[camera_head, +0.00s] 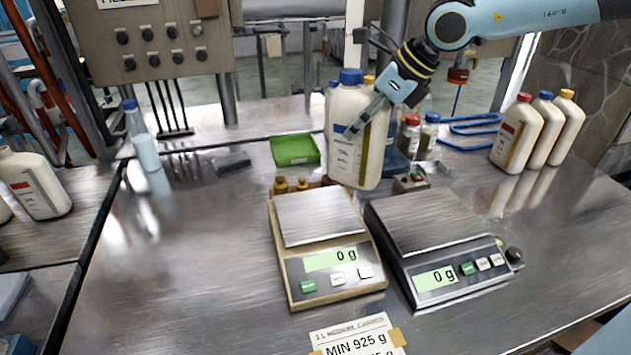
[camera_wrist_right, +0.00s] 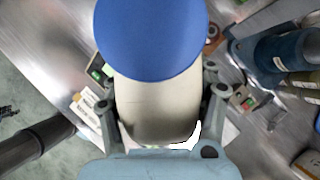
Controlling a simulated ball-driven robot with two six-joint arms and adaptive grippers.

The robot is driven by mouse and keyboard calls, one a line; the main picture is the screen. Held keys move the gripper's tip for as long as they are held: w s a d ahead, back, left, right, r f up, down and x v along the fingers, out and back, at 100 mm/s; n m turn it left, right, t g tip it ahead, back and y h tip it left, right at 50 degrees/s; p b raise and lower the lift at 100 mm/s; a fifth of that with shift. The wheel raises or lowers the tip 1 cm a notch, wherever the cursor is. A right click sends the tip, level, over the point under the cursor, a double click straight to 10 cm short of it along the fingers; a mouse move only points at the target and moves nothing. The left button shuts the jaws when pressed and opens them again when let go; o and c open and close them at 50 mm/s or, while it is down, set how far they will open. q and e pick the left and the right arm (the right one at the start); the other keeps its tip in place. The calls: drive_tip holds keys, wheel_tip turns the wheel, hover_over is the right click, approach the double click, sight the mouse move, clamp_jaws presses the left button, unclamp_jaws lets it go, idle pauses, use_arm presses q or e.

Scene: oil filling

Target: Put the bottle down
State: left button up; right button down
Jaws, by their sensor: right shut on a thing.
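A cream bottle with a blue cap (camera_head: 342,150) is upright in the middle of the head view, behind the two scales. My right gripper (camera_head: 362,125) is shut on it, with a finger across its front. In the right wrist view the blue cap (camera_wrist_right: 150,38) and cream body fill the middle, between the fingers of my right gripper (camera_wrist_right: 163,115). The bottle's base appears above or behind the left scale (camera_head: 315,215); I cannot tell its height exactly. Both this scale and the right scale (camera_head: 425,222) read 0 g with bare pans. My left gripper is not in view.
A green tray (camera_head: 295,150) lies left of the held bottle. Small brown-capped bottles (camera_head: 290,185) stand behind the left scale. Several cream bottles (camera_head: 540,130) stand at the right. A card (camera_head: 357,338) reading MIN 925 g lies in front. The steel table (camera_head: 190,260) is clear at left.

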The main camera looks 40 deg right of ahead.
sight(331, 141)
drive_tip(key=w+a+f+b, duration=0.2)
drive_tip(key=a+b, duration=0.1)
drive_tip(key=shift+w, duration=0.35)
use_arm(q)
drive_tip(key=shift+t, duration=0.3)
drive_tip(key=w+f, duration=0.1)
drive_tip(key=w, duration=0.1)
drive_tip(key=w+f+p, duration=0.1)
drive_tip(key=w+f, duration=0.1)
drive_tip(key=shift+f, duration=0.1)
use_arm(e)
drive_tip(key=s+a+x, duration=0.1)
drive_tip(key=x, duration=0.6)
drive_tip(key=shift+w+a+f, duration=0.2)
drive_tip(key=shift+a+f, duration=0.1)
drive_tip(key=shift+f, duration=0.05)
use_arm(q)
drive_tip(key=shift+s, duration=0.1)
use_arm(e)
drive_tip(key=shift+c, duration=1.9)
unclamp_jaws()
drive_tip(key=shift+s+f, duration=0.1)
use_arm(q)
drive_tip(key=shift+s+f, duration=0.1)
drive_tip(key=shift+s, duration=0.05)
